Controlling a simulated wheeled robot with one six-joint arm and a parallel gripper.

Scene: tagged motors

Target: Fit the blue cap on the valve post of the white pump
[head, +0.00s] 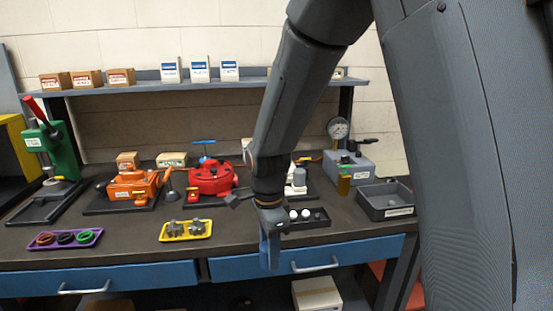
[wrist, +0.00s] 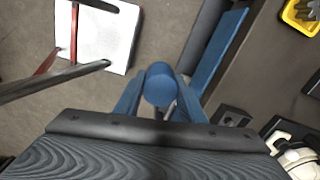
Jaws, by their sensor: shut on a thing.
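My gripper (head: 269,252) hangs in front of the bench's front edge, with its blue fingers pointing down. In the wrist view it is shut on the blue cap (wrist: 160,83), which shows as a round blue end between the fingertips. In the head view I cannot tell the cap from the blue fingers. The white pump (head: 298,183) stands on the bench behind my arm, which hides much of it. Part of it also shows at the lower right of the wrist view (wrist: 297,157). I cannot make out its valve post clearly.
A black tray (head: 322,224) with white round pieces lies just right of my gripper. A yellow tray (head: 186,237) holds grey parts. A red motor (head: 211,180), an orange motor (head: 134,186) and a grey gauge unit (head: 347,168) stand behind. A blue drawer (head: 235,270) is below.

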